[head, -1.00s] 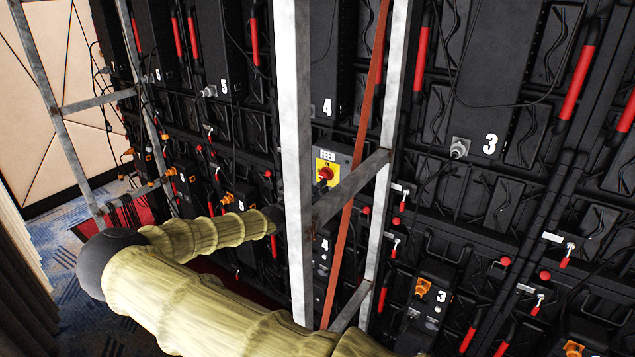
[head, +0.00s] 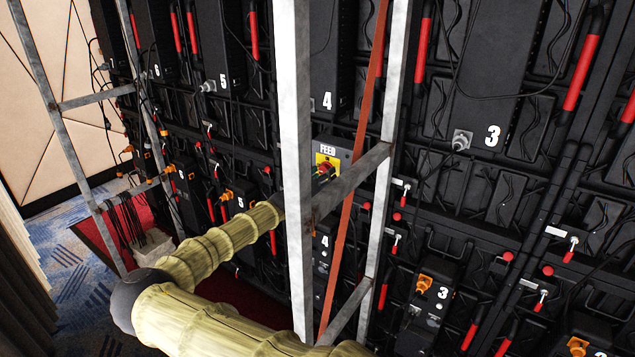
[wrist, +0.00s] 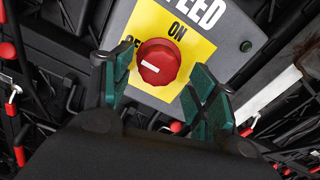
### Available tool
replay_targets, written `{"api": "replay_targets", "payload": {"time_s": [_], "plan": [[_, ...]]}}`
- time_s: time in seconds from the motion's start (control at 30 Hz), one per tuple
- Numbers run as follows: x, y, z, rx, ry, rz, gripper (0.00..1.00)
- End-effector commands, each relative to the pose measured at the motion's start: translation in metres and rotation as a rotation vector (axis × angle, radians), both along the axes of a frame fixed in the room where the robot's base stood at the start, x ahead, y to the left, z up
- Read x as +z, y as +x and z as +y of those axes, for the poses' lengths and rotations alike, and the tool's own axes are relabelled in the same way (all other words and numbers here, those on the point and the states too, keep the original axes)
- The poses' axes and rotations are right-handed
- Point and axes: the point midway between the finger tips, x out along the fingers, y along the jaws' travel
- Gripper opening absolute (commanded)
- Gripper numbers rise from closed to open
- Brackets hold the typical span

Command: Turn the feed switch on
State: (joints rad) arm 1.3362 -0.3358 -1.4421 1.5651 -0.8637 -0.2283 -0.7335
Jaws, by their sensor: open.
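The feed switch is a red round knob (wrist: 158,62) on a yellow plate (wrist: 192,48) of a grey box marked FEED. In the wrist view, ON is printed above the knob, and the other label at its left is partly hidden by a finger. The knob's white mark lies on its left side, toward that label and away from ON. My gripper (wrist: 160,72) is open, its green-padded fingers on either side of the knob; I cannot tell whether they touch it. In the head view the FEED box (head: 328,150) shows behind a metal frame, with my gripper's tip at it.
A pale metal frame (head: 296,120) with a crossbar (head: 350,182) stands in front of the box, and my arm reaches behind its left post. Black wall panels with cables and red handles (head: 582,75) surround the switch.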

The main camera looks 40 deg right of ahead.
Motion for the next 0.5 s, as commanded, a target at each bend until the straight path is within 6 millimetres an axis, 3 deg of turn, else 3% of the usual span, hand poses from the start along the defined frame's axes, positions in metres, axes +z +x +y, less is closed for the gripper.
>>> {"api": "replay_targets", "payload": {"time_s": [0.47, 0.5], "plan": [[0.0010, 0.0014, -0.0069, 0.001, -0.001, 0.000, 0.59], [0.0009, 0.0014, -0.0068, 0.001, -0.001, 0.000, 0.51]]}}
